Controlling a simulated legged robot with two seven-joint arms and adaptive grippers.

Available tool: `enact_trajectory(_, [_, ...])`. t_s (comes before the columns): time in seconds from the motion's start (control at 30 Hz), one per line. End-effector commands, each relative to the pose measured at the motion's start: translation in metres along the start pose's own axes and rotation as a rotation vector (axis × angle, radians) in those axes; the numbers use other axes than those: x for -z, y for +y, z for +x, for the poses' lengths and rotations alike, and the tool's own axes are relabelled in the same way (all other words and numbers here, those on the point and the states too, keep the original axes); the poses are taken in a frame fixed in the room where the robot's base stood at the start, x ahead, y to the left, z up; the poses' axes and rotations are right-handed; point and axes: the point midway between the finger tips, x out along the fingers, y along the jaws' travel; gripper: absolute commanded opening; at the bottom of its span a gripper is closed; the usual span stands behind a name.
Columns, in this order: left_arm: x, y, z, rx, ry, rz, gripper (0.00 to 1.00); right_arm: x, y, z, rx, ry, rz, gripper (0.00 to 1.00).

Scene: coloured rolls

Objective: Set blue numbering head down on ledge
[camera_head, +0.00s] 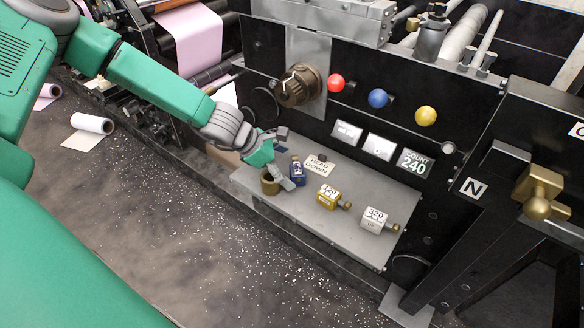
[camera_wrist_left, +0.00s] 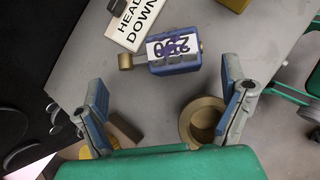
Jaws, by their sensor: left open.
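The blue numbering head (camera_head: 297,170) rests on the grey ledge (camera_head: 266,203), near the ledge's left end. In the left wrist view the blue numbering head (camera_wrist_left: 174,52) shows a white face with digits and a brass knob at its left. My left gripper (camera_head: 285,158) is beside it. In the left wrist view my left gripper (camera_wrist_left: 165,100) has its two fingers spread wide, with the blue head beyond the fingertips and nothing between them. A "HEAD DOWN" label (camera_head: 319,165) lies on the ledge behind the blue head. My right gripper is not in view.
A brass ring-shaped cup (camera_head: 269,186) stands on the ledge close to my left gripper. A gold numbering head (camera_head: 328,197) and a silver one (camera_head: 374,219) sit further right. The dark machine panel with red, blue and yellow knobs rises behind the ledge.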

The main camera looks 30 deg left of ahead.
Motion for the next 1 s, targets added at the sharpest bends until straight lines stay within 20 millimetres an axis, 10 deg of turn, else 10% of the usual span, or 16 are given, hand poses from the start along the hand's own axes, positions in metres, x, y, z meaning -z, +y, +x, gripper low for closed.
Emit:
enact_trajectory(0.4, [-0.007,0.000,-0.087,-0.002,-0.002,0.002,0.91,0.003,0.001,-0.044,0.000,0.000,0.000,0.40])
enact_trajectory(1.0, [-0.004,-0.001,-0.100,-0.001,0.000,0.001,0.91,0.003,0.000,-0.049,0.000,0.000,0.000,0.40])
